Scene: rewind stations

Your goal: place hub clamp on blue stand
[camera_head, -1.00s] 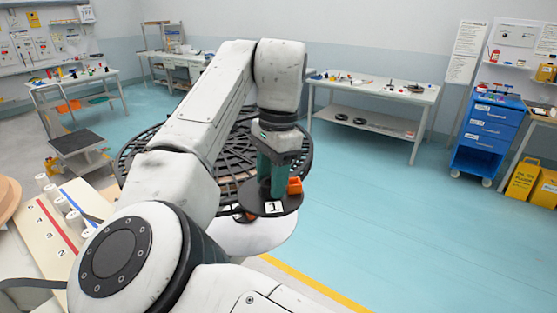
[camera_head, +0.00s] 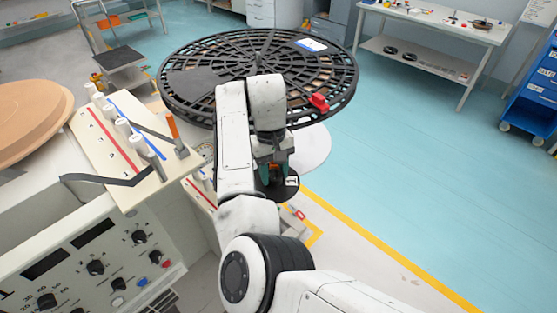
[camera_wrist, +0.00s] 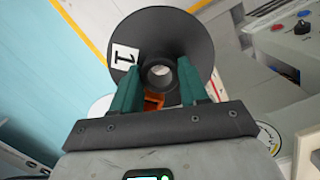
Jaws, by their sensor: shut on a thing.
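The hub clamp, a black round disc with a white label marked 1, is in my gripper in the wrist view (camera_wrist: 192,35). It has a round hollow hub at its middle and an orange part by the fingers. My gripper (camera_wrist: 160,75) has teal fingers shut on the hub. In the head view, my gripper (camera_head: 276,172) holds the clamp (camera_head: 272,190) in front of the large reel, partly hidden by my arm. I cannot make out a blue stand in either current view.
A large black lattice reel (camera_head: 200,85) with a red clip (camera_head: 319,102) lies behind my arm. A panel with white rollers (camera_head: 115,150) and a control console (camera_head: 100,265) stand at left. A table (camera_head: 425,35) and blue cabinet (camera_head: 535,90) are right. Teal floor (camera_head: 400,135) is clear.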

